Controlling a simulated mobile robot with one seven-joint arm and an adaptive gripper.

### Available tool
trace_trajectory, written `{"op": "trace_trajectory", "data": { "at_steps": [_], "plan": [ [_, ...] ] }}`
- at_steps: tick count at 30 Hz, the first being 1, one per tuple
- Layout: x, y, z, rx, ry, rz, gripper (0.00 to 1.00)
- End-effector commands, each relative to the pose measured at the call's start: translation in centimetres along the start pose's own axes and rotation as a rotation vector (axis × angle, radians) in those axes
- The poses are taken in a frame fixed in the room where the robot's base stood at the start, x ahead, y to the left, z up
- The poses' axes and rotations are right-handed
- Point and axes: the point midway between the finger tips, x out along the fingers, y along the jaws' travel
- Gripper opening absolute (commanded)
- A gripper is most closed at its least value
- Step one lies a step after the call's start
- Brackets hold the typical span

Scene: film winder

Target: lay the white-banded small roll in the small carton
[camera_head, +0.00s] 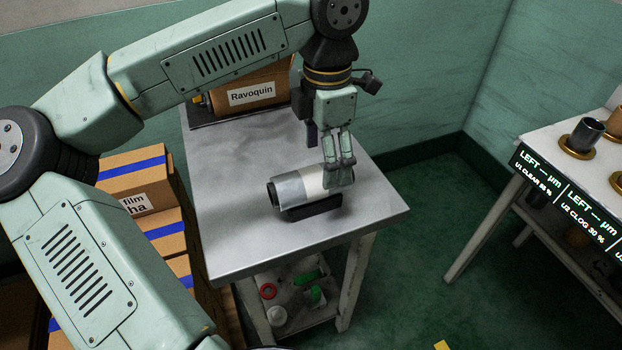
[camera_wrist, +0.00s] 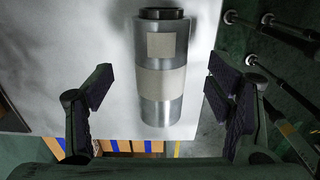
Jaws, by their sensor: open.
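A silver roll (camera_head: 290,191) with a pale white band lies on a dark cradle (camera_head: 314,210) on the metal table. In the wrist view the roll (camera_wrist: 160,45) runs up the picture between the open fingers, its band (camera_wrist: 160,83) across the middle and a paler square patch above it. My gripper (camera_head: 330,160) is open, pointing down over the roll's right part, which its fingers partly hide. In the wrist view, gaps show between the roll and both fingers. A carton labelled Ravoquin (camera_head: 250,93) stands at the table's back; I cannot tell whether it is the small carton.
Blue-striped cartons (camera_head: 135,180) are stacked left of the metal table (camera_head: 235,245). A shelf below holds small items (camera_head: 278,315). A white bench (camera_head: 545,145) with a display stands at the right. The tabletop's front and left are clear.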

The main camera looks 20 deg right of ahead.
Motion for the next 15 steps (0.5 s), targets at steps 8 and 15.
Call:
{"op": "trace_trajectory", "data": {
  "at_steps": [8, 15],
  "plan": [
    [3.7, -0.2, 0.0, 0.002, -0.001, -0.003, 0.74],
    [4.2, -0.2, 0.0, 0.001, -0.002, 0.0, 0.74]
  ]
}}
